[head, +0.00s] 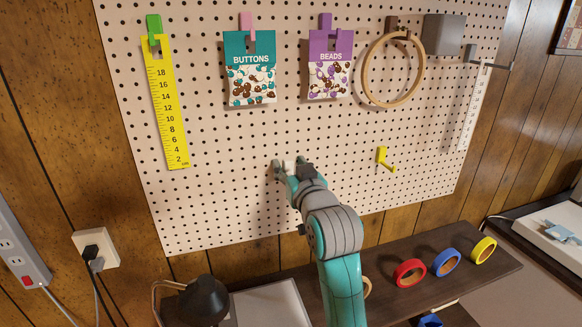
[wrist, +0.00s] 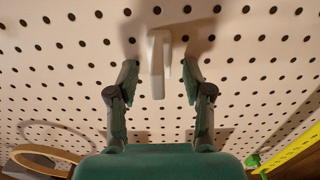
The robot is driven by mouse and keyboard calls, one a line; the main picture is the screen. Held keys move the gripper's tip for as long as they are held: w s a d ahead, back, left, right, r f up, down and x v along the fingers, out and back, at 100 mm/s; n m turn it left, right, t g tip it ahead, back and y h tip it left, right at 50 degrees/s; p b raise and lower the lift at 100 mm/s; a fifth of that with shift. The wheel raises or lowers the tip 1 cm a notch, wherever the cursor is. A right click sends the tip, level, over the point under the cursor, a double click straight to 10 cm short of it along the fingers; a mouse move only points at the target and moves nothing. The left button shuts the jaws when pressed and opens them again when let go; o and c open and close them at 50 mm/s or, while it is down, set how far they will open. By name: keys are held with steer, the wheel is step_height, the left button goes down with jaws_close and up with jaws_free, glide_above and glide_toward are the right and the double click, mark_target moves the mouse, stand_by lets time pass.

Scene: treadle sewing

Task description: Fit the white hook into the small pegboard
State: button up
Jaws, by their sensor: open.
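The white hook (wrist: 155,62) is against the pegboard (wrist: 60,65), between my two fingers in the wrist view. Its base appears to be at the board's face, but I cannot tell how deep it sits in the holes. My gripper (wrist: 160,78) is open, with a finger on each side of the hook and a visible gap to both. In the head view my gripper (head: 290,171) is at the lower middle of the pegboard (head: 225,190). Only a small pale part of the hook shows there between the fingers.
On the board hang a yellow ruler (head: 167,105), a buttons packet (head: 250,75), a beads packet (head: 329,77) and a wooden hoop (head: 367,81). A yellow hook (head: 384,159) is right of my gripper. Tape rolls (head: 446,262) stand on the dark shelf (head: 388,294) below.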

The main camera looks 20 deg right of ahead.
steer(key=s, duration=1.2)
stand_by(0.6)
steer(key=s+f+g, duration=0.1)
steer(key=s+f, duration=0.7)
steer(key=f, duration=0.5)
steer(key=s+f+g, duration=0.1)
steer(key=s+f, duration=0.7)
steer(key=f, duration=0.5)
steer(key=s+f, duration=0.2)
steer(key=s, duration=1.1)
steer(key=s+f+g, duration=0.1)
steer(key=s+f, duration=0.2)
steer(key=s, duration=1.1)
steer(key=shift+f, duration=0.2)
